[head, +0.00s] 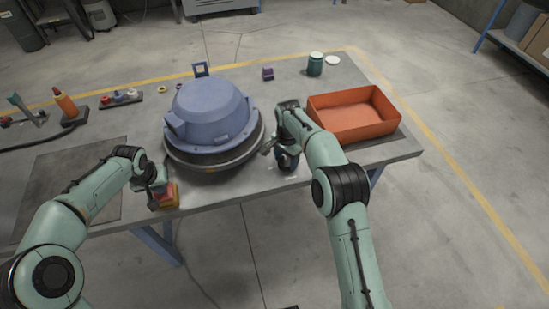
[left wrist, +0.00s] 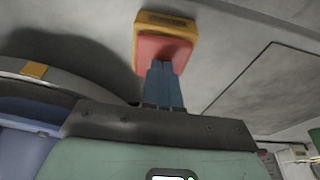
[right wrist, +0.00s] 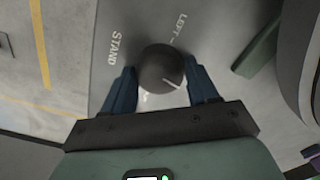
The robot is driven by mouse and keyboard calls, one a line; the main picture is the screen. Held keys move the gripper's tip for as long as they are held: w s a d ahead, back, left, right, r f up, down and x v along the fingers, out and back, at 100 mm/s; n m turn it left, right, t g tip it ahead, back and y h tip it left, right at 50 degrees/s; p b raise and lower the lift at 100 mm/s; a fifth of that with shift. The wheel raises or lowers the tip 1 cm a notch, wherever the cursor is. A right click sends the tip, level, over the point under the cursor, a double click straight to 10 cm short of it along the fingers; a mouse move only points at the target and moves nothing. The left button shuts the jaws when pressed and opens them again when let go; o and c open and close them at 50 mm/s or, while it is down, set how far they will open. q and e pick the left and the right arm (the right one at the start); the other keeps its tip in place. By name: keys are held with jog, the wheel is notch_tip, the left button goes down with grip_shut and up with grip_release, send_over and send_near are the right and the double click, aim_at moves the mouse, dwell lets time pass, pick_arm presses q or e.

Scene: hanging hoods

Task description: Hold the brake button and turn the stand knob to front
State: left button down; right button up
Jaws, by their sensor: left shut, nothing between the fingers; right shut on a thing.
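The brake button is a red pad on a yellow base at the table's front edge (head: 166,197). In the left wrist view the red pad (left wrist: 163,50) lies at the tips of my left gripper (left wrist: 163,68). My left gripper is shut with nothing between its fingers and appears to touch the pad. The stand knob (right wrist: 161,70) is dark and round with a white pointer line. My right gripper (right wrist: 163,88) is shut on it, one finger on each side. In the head view my right gripper mostly hides the knob.
A blue hood (head: 212,108) sits on a round turntable (head: 185,160) between my arms. An orange bin (head: 352,115) stands right of my right gripper. A green jar (head: 315,65) and small parts lie at the back. A dark mat (head: 60,180) lies at the left.

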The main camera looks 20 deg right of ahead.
aim_at(286, 161)
pick_arm(q)
jog(key=shift+d+f, duration=0.1)
jog(key=shift+f, duration=0.2)
pick_arm(e)
jog(key=shift+s+a+n, duration=0.1)
jog(key=shift+s+n, duration=0.05)
jog(key=shift+n, duration=0.95)
pick_arm(q)
jog(key=shift+s, duration=0.1)
pick_arm(e)
jog(key=o, duration=1.1)
jog(key=shift+c, duration=0.2)
jog(key=shift+r, duration=0.25)
notch_tip(286, 161, up, 12)
jog(key=shift+f, duration=0.25)
